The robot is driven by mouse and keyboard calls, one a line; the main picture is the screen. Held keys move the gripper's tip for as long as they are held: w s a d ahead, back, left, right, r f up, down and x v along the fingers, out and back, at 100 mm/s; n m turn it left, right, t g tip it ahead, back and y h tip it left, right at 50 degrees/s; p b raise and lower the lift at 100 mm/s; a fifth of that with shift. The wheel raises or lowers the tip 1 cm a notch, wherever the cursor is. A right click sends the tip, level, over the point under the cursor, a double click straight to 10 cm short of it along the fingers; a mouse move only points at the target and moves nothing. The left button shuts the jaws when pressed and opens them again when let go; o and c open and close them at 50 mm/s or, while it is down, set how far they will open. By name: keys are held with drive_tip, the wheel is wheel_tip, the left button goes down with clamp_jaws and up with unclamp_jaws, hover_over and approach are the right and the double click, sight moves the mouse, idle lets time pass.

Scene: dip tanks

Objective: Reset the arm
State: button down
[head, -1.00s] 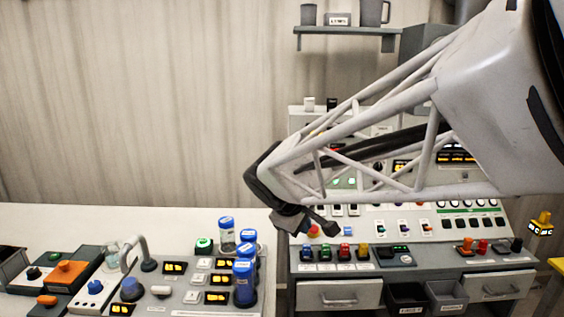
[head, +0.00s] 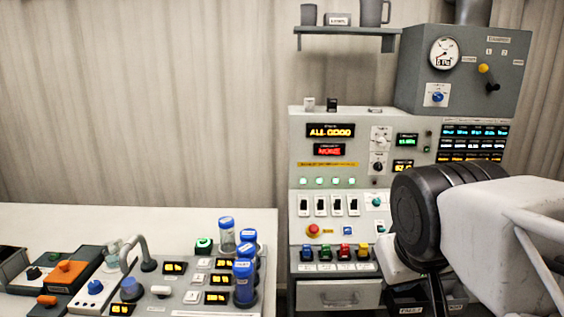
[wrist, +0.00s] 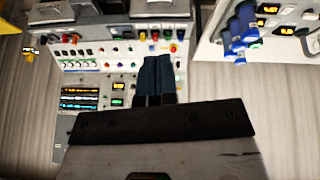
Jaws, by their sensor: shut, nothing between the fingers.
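My arm comes in from the right edge of the head view, with its black round wrist joint in front of the right part of the control panel (head: 304,240). My gripper (wrist: 158,60) shows in the wrist view as two dark fingers side by side, shut with nothing between them. In the head view the fingers are mostly hidden or cut off below the wrist joint. The control panel also shows in the wrist view (wrist: 97,80), upside down, behind the fingers.
A bench at left carries a console (head: 180,290) with several blue-capped vials (head: 244,284). A grey gauge box (head: 462,75) is at upper right, and a shelf (head: 345,32) holds cups. The wall area at left is clear. A drawer (head: 340,297) sits under the panel.

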wheel_tip(320, 180, down, 10)
drive_tip(key=s+d+m+g, duration=0.1)
drive_tip(key=s+g, duration=0.1)
drive_tip(key=shift+s+r+m+g, duration=0.25)
drive_tip(key=shift+s+m+g, duration=0.05)
drive_tip(key=shift+m, duration=0.1)
idle(0.4)
idle(1.2)
